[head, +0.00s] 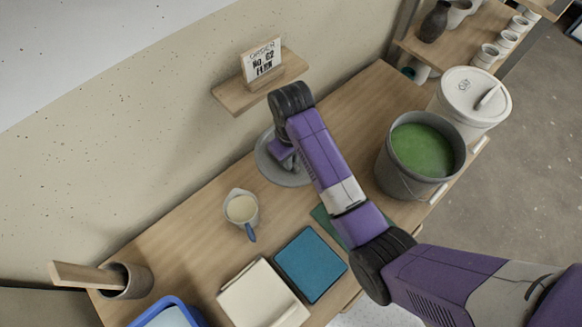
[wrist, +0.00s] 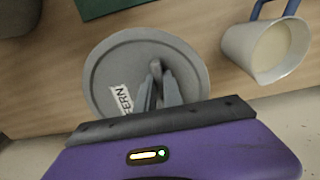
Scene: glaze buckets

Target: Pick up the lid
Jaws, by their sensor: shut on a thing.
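The lid (wrist: 108,72) is a round grey disc with a raised rim and a white label reading "FERN". In the wrist view my gripper (wrist: 158,82) is shut on the small knob at the lid's middle. In the head view the lid (head: 268,171) is at the back of the table near the wall, partly hidden by my gripper (head: 289,164) and arm. I cannot tell whether the lid touches the table.
An open grey bucket of green glaze (head: 422,150) stands to the right, beside a white lidded bucket (head: 466,98). A cream-filled jug (head: 241,208) stands left of my arm. A blue tile (head: 310,264) lies in front. A sign shelf (head: 258,88) juts from the wall.

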